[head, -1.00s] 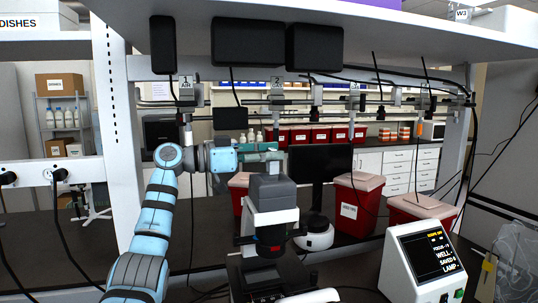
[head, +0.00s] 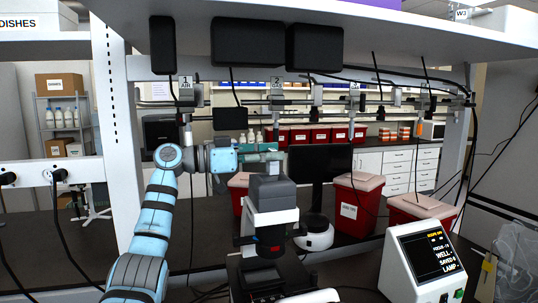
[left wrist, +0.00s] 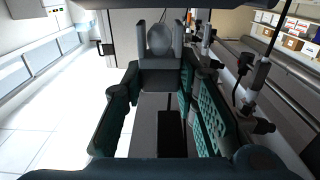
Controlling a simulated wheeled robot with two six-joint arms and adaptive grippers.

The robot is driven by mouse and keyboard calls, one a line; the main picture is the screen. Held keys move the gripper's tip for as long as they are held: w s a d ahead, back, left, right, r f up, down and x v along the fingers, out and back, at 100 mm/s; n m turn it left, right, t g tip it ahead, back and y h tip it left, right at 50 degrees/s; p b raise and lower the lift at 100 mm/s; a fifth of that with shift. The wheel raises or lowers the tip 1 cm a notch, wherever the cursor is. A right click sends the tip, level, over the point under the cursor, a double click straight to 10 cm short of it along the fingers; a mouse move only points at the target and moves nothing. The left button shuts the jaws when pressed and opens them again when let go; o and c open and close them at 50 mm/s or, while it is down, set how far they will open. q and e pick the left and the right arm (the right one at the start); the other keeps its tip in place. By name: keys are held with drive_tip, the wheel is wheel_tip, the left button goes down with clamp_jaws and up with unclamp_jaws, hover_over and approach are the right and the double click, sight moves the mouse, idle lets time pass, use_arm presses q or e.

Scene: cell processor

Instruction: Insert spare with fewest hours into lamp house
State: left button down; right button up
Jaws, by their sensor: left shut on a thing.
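My left gripper (head: 268,157) is above the microscope (head: 271,218), its fingers pointing right. In the left wrist view its teal-padded fingers (left wrist: 157,95) are shut on a grey lamp spare (left wrist: 160,65) with a rounded bulb-like end between two upright prongs. In the head view a small pale part of the spare (head: 272,168) shows below the fingers, just over the grey block (head: 271,192) on top of the microscope, which seems to be the lamp house. I cannot tell whether they touch. No hours label is readable. My right gripper is out of view.
A control box with a lit screen (head: 432,257) stands at the right. Red bins (head: 357,205) and a dark monitor (head: 320,176) stand behind the microscope. A shelf (head: 400,32) overhangs above, with hanging cables.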

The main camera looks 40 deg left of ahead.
sight(268, 170)
use_arm(q)
drive_tip(key=shift+f, duration=0.15)
drive_tip(key=shift+f+b, duration=0.35)
drive_tip(key=shift+b, duration=0.1)
drive_tip(key=shift+f+b, duration=1.3)
drive_tip(key=shift+f, duration=0.15)
drive_tip(key=c, duration=1.5)
unclamp_jaws()
drive_tip(key=o, duration=0.3)
drive_tip(key=shift+s+d+r, duration=0.1)
drive_tip(key=shift+s+d, duration=0.05)
drive_tip(key=v, duration=1.2)
drive_tip(key=shift+a, duration=0.2)
